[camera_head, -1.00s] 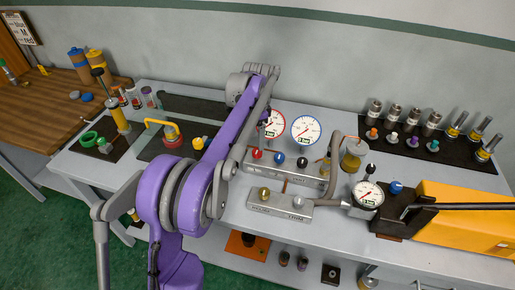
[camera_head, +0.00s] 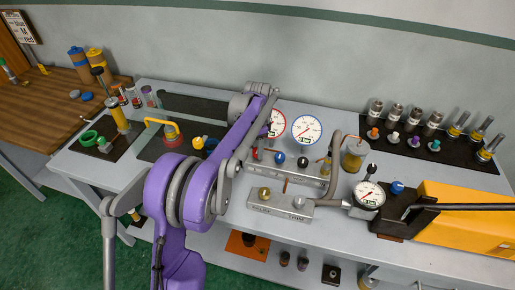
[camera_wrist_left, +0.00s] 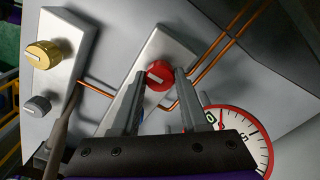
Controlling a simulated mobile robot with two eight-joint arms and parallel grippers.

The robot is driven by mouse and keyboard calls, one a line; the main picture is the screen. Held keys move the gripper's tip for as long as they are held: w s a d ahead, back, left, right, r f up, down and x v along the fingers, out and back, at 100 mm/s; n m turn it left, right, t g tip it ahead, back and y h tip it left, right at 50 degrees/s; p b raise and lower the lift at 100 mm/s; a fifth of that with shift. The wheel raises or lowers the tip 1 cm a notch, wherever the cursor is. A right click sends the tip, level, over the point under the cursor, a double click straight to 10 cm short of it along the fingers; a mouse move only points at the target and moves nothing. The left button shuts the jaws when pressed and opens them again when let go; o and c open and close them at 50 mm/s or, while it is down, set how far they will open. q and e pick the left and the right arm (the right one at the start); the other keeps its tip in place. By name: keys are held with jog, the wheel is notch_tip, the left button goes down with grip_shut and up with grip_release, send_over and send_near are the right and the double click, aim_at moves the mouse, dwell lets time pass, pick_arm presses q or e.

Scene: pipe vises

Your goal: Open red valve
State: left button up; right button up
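The red valve knob (camera_wrist_left: 160,75) sits on a grey manifold block (camera_wrist_left: 165,48), with a pale bar mark across its face. My left gripper (camera_wrist_left: 161,77) is open, with one finger on each side of the knob. I cannot tell whether either finger touches it. In the head view my purple left arm reaches over the bench and covers most of the red knob. On the same manifold are a blue knob (camera_head: 280,159) and a black knob (camera_head: 302,162). A red-rimmed gauge (camera_wrist_left: 243,135) stands close to the fingers. My right gripper is not in view.
A front block carries a gold knob (camera_head: 264,193) and a silver knob (camera_head: 298,202). A blue-rimmed gauge (camera_head: 306,129) stands behind. Copper pipes (camera_wrist_left: 215,50) run close to the fingers. A yellow machine (camera_head: 465,215) fills the right side of the bench.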

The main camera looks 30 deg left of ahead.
pick_arm(q)
grip_shut()
jog(key=shift+n, duration=0.4)
jog(key=n, duration=0.5)
jog(key=shift+n, duration=0.3)
jog(key=n, duration=0.5)
jog(key=shift+b, duration=0.4)
jog(key=n, duration=0.5)
jog(key=o, duration=0.8)
grip_release()
